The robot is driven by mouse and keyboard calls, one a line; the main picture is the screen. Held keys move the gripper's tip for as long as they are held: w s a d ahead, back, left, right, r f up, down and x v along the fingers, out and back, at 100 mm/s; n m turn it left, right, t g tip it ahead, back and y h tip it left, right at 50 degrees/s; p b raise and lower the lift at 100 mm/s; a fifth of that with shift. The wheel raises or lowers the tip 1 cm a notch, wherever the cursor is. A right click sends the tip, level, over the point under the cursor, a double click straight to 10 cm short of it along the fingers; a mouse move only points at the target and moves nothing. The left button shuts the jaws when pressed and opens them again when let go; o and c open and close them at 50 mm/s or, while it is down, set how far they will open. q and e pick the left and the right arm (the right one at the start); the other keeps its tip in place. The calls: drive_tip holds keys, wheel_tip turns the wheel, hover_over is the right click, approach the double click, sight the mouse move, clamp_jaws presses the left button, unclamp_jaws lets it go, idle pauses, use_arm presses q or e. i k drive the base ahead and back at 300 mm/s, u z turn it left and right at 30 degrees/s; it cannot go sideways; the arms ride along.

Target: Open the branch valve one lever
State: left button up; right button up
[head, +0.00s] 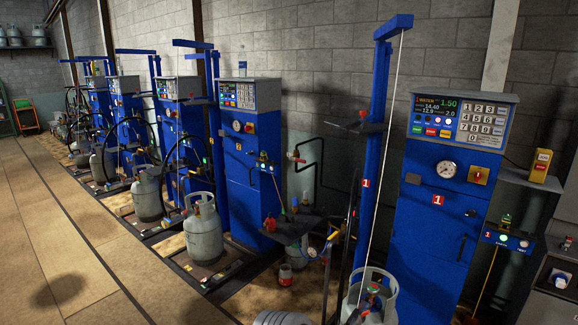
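Neither of my grippers is in view. Blue scale station 1 (425,240), marked with a red "1", stands at the right. A wall valve with a red part (296,157) sits on black piping between stations 1 and 2. A fitting with a yellow part and a gauge (318,248) is lower down, by a dark shelf (290,228). A small dark lever-like part (462,248) is on the front of station 1. No label marks branch valve one, so I cannot tell which of these is its lever or its position.
A grey gas cylinder (372,300) stands before station 1, another (203,235) on the scale platform of station 2 (240,185). More blue stations recede leftward. A yellow device (541,165) sits on a right-hand shelf. The floor (70,240) at left is open.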

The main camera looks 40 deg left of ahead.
sight(296, 160)
drive_tip(key=u, duration=0.75)
drive_tip(key=i, duration=0.5)
drive_tip(key=u, duration=1.15)
drive_tip(key=i, duration=1.35)
drive_tip(key=z, duration=0.4)
drive_tip(key=i, duration=0.8)
drive_tip(key=z, duration=0.5)
drive_tip(key=k, duration=0.6)
drive_tip(key=u, duration=1.05)
drive_tip(key=i, duration=0.9)
drive_tip(key=u, duration=0.45)
drive_tip(key=i, duration=1.1)
drive_tip(key=z, duration=0.8)
